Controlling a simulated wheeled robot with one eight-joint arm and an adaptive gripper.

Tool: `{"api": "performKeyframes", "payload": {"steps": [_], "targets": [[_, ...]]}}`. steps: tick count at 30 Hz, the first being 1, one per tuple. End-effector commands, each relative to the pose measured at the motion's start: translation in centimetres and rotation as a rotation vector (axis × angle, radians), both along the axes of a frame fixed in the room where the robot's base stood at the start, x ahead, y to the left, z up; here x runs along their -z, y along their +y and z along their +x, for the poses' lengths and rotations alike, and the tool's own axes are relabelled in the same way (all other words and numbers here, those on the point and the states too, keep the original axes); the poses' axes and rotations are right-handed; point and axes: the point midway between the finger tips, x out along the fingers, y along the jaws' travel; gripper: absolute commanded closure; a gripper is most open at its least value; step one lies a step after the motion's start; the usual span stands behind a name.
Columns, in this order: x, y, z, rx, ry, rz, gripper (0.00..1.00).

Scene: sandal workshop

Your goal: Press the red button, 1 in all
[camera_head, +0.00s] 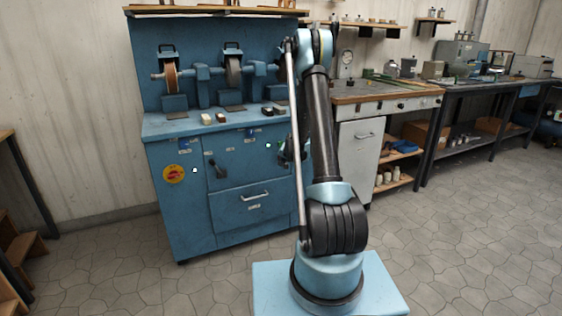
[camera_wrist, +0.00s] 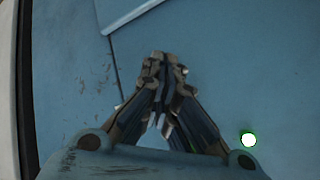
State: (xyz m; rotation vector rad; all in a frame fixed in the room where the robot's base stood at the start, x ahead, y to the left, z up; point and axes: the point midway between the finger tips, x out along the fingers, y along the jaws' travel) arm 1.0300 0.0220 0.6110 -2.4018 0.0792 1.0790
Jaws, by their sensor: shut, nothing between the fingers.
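A round red and yellow piece (camera_head: 174,174) is on the left part of the blue cabinet's front (camera_head: 235,175) in the head view. It is the only red thing I can make out there, and I cannot tell whether it is a button or a marking. My gripper (camera_wrist: 158,62) is shut and empty in the wrist view, close in front of a blue panel. I cannot tell whether its tips touch the panel. In the head view my gripper is largely hidden by my arm, near the cabinet's right side. No red button shows in the wrist view.
A lit green lamp (camera_wrist: 248,139) is right of my gripper in the wrist view. A white lamp (camera_head: 195,170) sits beside the red and yellow piece. Grinding wheels (camera_head: 233,70) stand on the cabinet top. A workbench (camera_head: 385,92) is at right; the floor in front is clear.

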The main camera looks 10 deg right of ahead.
Motion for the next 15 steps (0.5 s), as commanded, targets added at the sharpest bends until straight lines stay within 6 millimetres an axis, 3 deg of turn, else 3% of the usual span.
{"api": "performKeyframes", "payload": {"steps": [15], "targets": [[0.01,0.17,0.49,0.0,0.0,0.0,1.0]]}}
